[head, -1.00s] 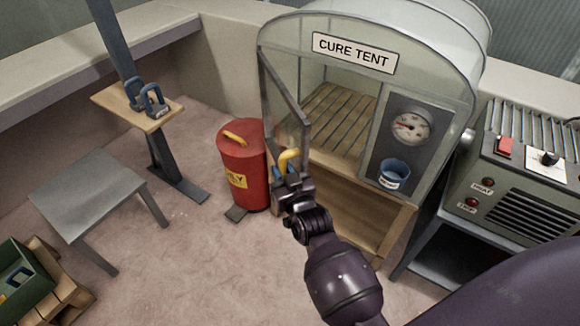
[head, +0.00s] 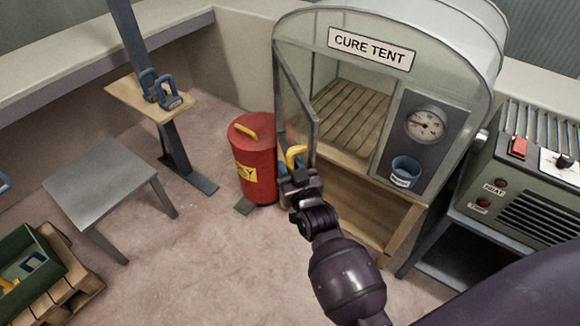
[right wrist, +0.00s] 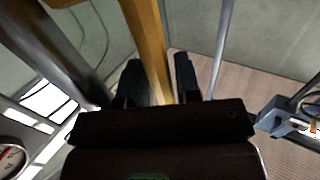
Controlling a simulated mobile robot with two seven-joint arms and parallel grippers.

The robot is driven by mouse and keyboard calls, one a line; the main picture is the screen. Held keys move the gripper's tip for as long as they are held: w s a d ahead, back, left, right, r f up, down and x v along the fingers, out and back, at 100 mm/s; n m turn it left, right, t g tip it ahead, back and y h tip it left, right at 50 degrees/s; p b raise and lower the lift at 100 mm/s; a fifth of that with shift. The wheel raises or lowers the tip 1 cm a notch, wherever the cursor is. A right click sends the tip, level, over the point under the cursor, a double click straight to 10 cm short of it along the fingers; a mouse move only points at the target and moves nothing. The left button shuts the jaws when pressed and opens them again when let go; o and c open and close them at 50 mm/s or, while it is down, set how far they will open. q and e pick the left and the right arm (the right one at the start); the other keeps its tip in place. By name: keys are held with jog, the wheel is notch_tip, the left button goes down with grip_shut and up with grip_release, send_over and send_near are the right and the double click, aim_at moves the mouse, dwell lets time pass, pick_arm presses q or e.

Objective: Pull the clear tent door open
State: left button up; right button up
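The cure tent (head: 440,60) stands at the back right under its "CURE TENT" sign. Its clear door (head: 297,100) is hinged at the left and stands swung out from the front, so the slatted floor inside (head: 350,115) shows through the opening. A yellow handle (head: 297,155) is on the door's outer side. My right gripper (head: 295,172) is at this handle. In the right wrist view the yellow handle (right wrist: 150,45) runs between the two fingers (right wrist: 162,85), which close in on both sides of it.
A red bin (head: 252,160) stands close to the left of the door. A grey stool (head: 100,180) and a post with a wooden shelf (head: 130,98) are further left. A grey heater unit (head: 525,185) stands right of the tent. Floor in front is clear.

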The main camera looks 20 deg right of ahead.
jog(key=s+p, duration=0.1)
jog(key=s, duration=0.9)
jog(key=shift+s+a+p, duration=0.35)
jog(key=shift+s, duration=0.05)
